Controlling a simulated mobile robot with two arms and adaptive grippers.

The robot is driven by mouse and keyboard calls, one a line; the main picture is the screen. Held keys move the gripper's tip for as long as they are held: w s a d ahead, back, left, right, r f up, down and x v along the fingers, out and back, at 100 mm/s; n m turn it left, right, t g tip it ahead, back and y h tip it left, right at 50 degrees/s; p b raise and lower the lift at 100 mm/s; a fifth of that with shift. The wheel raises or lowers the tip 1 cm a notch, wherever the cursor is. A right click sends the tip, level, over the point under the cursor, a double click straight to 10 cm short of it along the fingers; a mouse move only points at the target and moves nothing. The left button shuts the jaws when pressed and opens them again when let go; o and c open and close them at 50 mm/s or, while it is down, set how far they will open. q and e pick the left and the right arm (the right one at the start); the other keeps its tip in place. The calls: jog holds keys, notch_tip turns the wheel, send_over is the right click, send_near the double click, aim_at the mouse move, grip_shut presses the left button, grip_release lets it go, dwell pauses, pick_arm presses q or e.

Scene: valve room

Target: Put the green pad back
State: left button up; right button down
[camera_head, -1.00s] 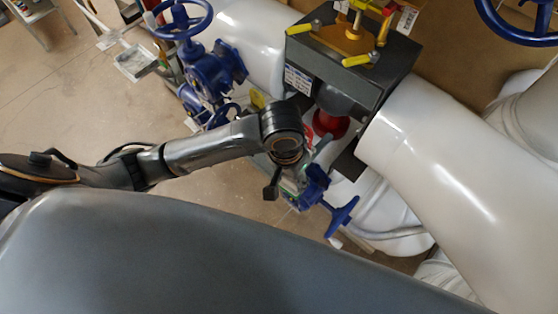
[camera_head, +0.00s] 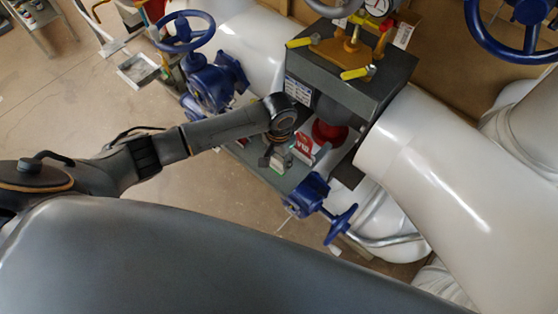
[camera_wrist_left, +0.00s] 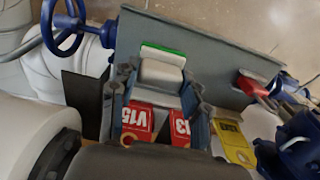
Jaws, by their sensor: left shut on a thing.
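My left gripper (camera_wrist_left: 157,97) is shut on a pale grey-white block, the pad (camera_wrist_left: 162,70), with a green strip along its far edge. The fingers stand on either side of it in the left wrist view. In the head view my left gripper (camera_head: 277,160) is above a dark grey ledge (camera_head: 250,172) beside the pipework, and the pad is hard to make out there. The gap between pad and ledge cannot be judged. My right gripper is not in view.
Red tags (camera_wrist_left: 137,117) and a yellow tag (camera_wrist_left: 236,146) lie close to the gripper. A red-and-white tag (camera_head: 304,146) shows in the head view. A blue valve wheel (camera_head: 340,223), grey box (camera_head: 345,75) and white pipes (camera_head: 455,180) crowd the right side.

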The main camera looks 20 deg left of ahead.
aim_at(279, 163)
pick_arm(q)
jog(key=shift+w+a+f, duration=0.1)
jog(key=shift+w+f, duration=0.2)
jog(key=shift+f, duration=0.35)
notch_tip(279, 163, down, 2)
jog(key=shift+f+p, duration=0.1)
jog(key=shift+p, duration=0.5)
jog(key=shift+f, duration=0.2)
jog(key=o, duration=1)
notch_tip(279, 163, up, 12)
jog(key=shift+r+b, duration=0.1)
jog(key=shift+b, duration=0.9)
